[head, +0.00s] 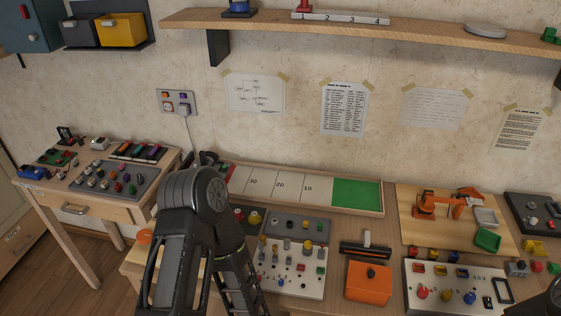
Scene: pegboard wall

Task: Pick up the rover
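I cannot pick out the rover with certainty. A small dark object with some red (210,160) sits at the left end of the numbered track (270,203), partly hidden behind my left arm; its shape is too small to tell. The track has fields marked with numbers and a green field at its right end. My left arm rises in the lower middle and covers part of the bench. Neither gripper shows; only a dark part of my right arm is at the bottom right corner.
A side table with a drawer stands at the left, crowded with small parts (113,180). On the bench are a peg panel (291,283), an orange box (369,285), a board with an orange toy arm (430,205) and a switch panel (440,305). A wooden shelf (420,38) hangs above.

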